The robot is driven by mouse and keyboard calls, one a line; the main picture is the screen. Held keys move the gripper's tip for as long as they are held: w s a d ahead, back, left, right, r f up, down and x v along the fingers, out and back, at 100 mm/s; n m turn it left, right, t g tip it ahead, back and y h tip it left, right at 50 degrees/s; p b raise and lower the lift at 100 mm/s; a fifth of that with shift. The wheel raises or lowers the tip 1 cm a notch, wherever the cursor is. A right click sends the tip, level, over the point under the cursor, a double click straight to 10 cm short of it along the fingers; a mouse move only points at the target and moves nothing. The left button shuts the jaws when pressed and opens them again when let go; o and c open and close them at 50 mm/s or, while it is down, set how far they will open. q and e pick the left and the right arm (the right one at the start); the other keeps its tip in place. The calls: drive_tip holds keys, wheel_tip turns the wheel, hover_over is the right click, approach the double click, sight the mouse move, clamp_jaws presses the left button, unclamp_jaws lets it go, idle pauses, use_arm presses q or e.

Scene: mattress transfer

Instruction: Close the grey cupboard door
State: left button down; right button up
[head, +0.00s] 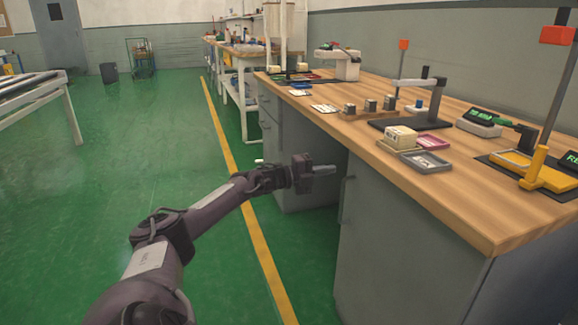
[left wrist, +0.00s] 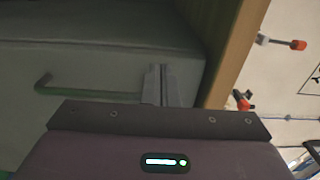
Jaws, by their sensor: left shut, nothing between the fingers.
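The grey cupboard door (head: 405,240) is on the near cabinet under the wooden bench, at the lower right of the head view. Its dark upright handle (head: 346,198) is near its left edge. I cannot tell whether a gap stands behind the door. My left gripper (head: 324,170) is shut and empty, just left of the handle and below the bench top's front edge. In the left wrist view the shut fingers (left wrist: 160,85) point at grey cupboard surfaces, with a dark bar handle (left wrist: 85,92) to their left. My right gripper is not in view.
The wooden bench top (head: 455,195) overhangs the cupboard and carries several instruments and trays. A second grey cabinet (head: 290,150) stands further back, with an open space between the two. Green floor (head: 150,130) with a yellow line lies clear to the left.

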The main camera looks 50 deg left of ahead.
use_arm(q)
drive_tip(key=s+a+b, duration=0.1)
drive_tip(key=s+a, duration=0.3)
drive_tip(key=a, duration=0.5)
drive_tip(key=shift+s+f, duration=0.2)
drive_tip(key=shift+s, duration=0.1)
drive_tip(key=shift+s, duration=0.1)
